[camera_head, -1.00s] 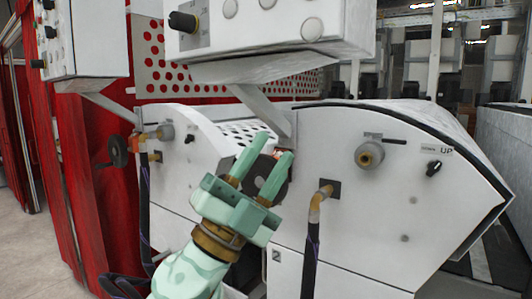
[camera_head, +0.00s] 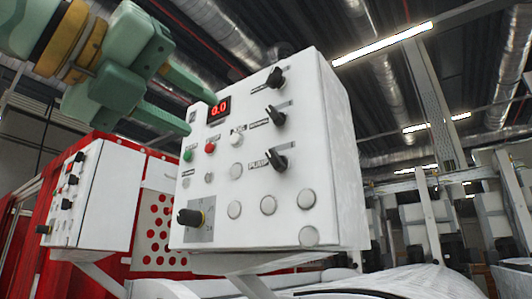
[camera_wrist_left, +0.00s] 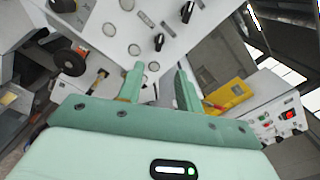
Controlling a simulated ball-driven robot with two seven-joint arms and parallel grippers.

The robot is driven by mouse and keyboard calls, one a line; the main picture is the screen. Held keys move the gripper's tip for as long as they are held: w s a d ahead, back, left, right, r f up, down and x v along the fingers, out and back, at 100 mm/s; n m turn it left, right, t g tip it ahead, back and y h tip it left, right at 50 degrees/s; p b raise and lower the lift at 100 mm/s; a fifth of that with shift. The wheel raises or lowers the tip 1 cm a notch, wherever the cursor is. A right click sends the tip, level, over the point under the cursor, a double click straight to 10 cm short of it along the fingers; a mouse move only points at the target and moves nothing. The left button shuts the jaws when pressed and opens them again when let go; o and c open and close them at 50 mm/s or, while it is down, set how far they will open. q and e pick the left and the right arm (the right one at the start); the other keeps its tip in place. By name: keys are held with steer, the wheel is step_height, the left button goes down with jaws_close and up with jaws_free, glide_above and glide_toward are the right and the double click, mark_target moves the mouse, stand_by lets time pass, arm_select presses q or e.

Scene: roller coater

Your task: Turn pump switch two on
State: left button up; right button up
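The white control panel (camera_head: 260,165) fills the middle of the head view. Its lowest black rotary switch, the pump switch (camera_head: 278,160), has a partly readable label starting "PUMP" beside it. Its lever is tilted; I cannot tell its setting. My left gripper (camera_head: 202,115) is at upper left, its two fingers apart and empty, in front of the panel's upper left part. It is apart from the pump switch, up and left of it in the picture. In the left wrist view the open fingers (camera_wrist_left: 160,68) point at the panel, with what looks like that switch (camera_wrist_left: 159,42) beyond them. My right gripper is not in view.
Two more black switches (camera_head: 275,117) sit above, near a red display (camera_head: 220,108), green button (camera_head: 187,156) and red button (camera_head: 210,147). A black knob (camera_head: 190,217) projects at lower left. A second panel (camera_head: 98,200) stands at left.

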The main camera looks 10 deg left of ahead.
mark_target(270, 156)
arm_select(q)
steer(key=p+x, duration=0.1)
steer(key=x, duration=1.5)
steer(key=shift+w+d, duration=0.1)
steer(key=shift+w, duration=0.05)
steer(key=shift+c, duration=0.2)
jaws_close()
